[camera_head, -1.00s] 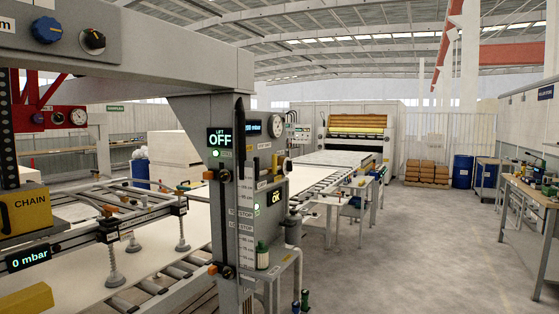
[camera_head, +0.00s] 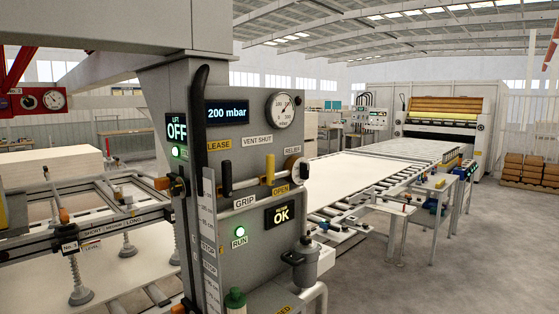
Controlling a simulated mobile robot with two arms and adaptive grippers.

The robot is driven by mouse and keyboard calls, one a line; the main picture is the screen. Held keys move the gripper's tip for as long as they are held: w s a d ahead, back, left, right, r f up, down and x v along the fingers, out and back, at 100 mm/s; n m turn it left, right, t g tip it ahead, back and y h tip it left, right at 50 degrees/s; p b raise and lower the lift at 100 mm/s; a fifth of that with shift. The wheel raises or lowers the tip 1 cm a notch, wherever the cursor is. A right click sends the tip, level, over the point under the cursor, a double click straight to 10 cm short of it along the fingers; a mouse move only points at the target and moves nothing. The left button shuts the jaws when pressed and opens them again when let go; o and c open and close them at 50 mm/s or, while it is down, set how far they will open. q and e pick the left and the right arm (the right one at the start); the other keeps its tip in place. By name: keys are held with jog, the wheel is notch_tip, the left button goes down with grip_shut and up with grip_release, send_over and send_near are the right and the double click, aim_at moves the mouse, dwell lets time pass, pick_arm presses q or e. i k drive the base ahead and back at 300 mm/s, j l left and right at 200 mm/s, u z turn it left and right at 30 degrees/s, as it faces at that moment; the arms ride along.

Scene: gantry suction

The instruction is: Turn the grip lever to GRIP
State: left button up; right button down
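The control panel (camera_head: 262,110) stands on the near column, face angled to the right. A short black-handled lever (camera_head: 226,179) stands upright on it, below the yellow RELEASE label (camera_head: 218,146), whose left end is hidden behind the column's edge. The GRIP label (camera_head: 245,202) sits lower, to the right of the lever's foot. I take this black lever to be the grip lever; it points up toward RELEASE. A yellow lever (camera_head: 270,168) stands upright beside it, between the VENT-SHUT (camera_head: 257,141) and OPEN (camera_head: 281,190) labels. Neither of my grippers is in view.
A display (camera_head: 227,112) reads 200 mbar, beside a round gauge (camera_head: 281,110). A long black handle (camera_head: 198,110) rises at the column's near edge, partly screening the panel. Another display (camera_head: 281,215) shows OK. A roller conveyor (camera_head: 375,175) runs behind; floor at right is open.

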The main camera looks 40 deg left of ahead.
aim_at(227, 184)
jog(key=i+u, duration=0.4)
jog(key=i+l+u, duration=0.25)
jog(key=u, duration=0.2)
jog(key=i+l+u, duration=0.4)
jog(key=j, duration=0.1)
